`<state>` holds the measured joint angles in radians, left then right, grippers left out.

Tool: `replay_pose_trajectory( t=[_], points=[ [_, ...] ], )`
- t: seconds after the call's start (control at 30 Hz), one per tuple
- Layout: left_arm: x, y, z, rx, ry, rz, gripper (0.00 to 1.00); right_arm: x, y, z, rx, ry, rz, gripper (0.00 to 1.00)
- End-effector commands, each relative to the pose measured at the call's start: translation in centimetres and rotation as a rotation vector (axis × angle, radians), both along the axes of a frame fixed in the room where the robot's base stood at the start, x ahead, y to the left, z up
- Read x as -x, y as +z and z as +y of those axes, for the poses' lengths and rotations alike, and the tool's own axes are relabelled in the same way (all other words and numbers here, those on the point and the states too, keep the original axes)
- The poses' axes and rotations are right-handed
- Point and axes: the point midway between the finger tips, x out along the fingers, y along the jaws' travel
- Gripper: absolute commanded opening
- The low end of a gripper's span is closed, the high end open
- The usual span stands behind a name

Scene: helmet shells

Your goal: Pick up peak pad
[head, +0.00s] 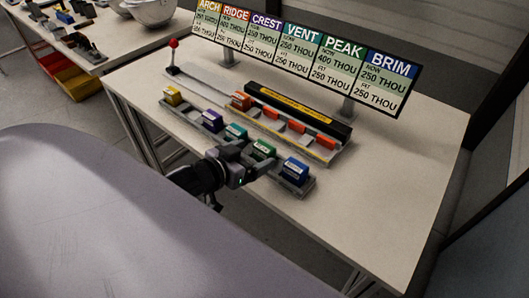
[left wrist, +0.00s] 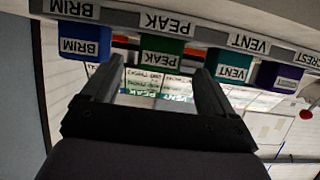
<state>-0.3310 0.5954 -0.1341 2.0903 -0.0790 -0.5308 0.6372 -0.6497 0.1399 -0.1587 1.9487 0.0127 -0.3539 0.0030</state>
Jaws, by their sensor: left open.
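The peak pad is a green block (head: 264,148) in the row of pads on the grey holder at the table's front. In the left wrist view, which is upside down, the peak pad (left wrist: 162,49) sits by a PEAK label, between and beyond my finger tips. My left gripper (head: 250,164) is open and empty, just in front of the peak pad. Its fingers (left wrist: 155,78) also show in the wrist view, one toward the blue brim pad (left wrist: 84,42), the other toward the teal vent pad (left wrist: 232,65). I cannot tell whether they touch anything. My right gripper is not in view.
The blue brim pad (head: 295,170) and teal vent pad (head: 236,131) flank the peak pad closely. Purple (head: 212,120) and yellow (head: 172,96) pads stand farther left. Behind are a fixture with orange blocks (head: 297,126) and a sign board (head: 300,50). The table's right side is clear.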

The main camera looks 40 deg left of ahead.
Motion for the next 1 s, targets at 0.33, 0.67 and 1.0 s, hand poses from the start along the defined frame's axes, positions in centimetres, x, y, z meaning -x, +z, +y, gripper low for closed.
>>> replay_pose_trajectory(
  t=[0.33, 0.67, 1.0],
  points=[
    [-3.5, -1.5, -0.4, 0.000, 0.001, 0.000, 0.87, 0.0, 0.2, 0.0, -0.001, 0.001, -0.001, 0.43],
    [-4.6, -2.1, -0.5, -0.001, 0.001, 0.002, 0.87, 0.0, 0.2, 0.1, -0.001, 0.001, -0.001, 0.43],
    [-4.6, -2.0, -0.5, 0.000, 0.001, 0.001, 0.32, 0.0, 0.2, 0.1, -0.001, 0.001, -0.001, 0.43]
  ],
)
